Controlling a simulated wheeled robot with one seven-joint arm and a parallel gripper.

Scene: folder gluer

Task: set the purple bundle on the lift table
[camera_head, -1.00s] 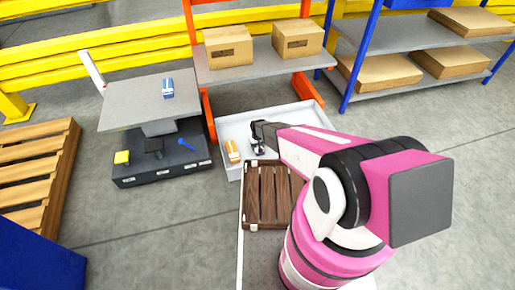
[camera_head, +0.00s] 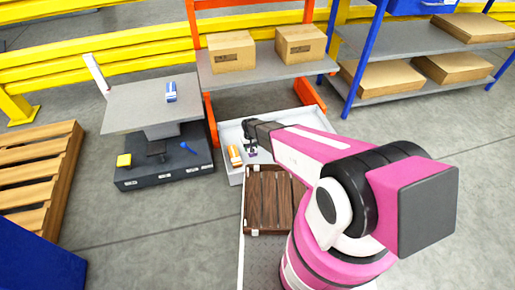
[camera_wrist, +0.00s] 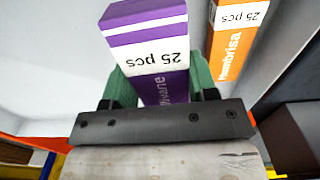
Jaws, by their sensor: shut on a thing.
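The purple bundle (camera_wrist: 146,35) has a white band reading "25 pcs" and sits between the green finger pads of my gripper (camera_wrist: 158,84) in the wrist view. My gripper is shut on it. In the head view my gripper (camera_head: 251,147) is low over the white tray (camera_head: 229,129), and a little purple of the bundle (camera_head: 251,154) shows under it. I cannot tell whether the bundle touches the tray floor. The lift table (camera_head: 127,110) stands to the left, with a grey top carrying a blue and white bundle (camera_head: 171,91).
An orange bundle (camera_head: 235,155) stands in the tray just left of my gripper. A brown wooden crate (camera_head: 268,200) is in front. A shelf with cartons (camera_head: 231,51) rises behind the tray. Most of the lift table's top is clear.

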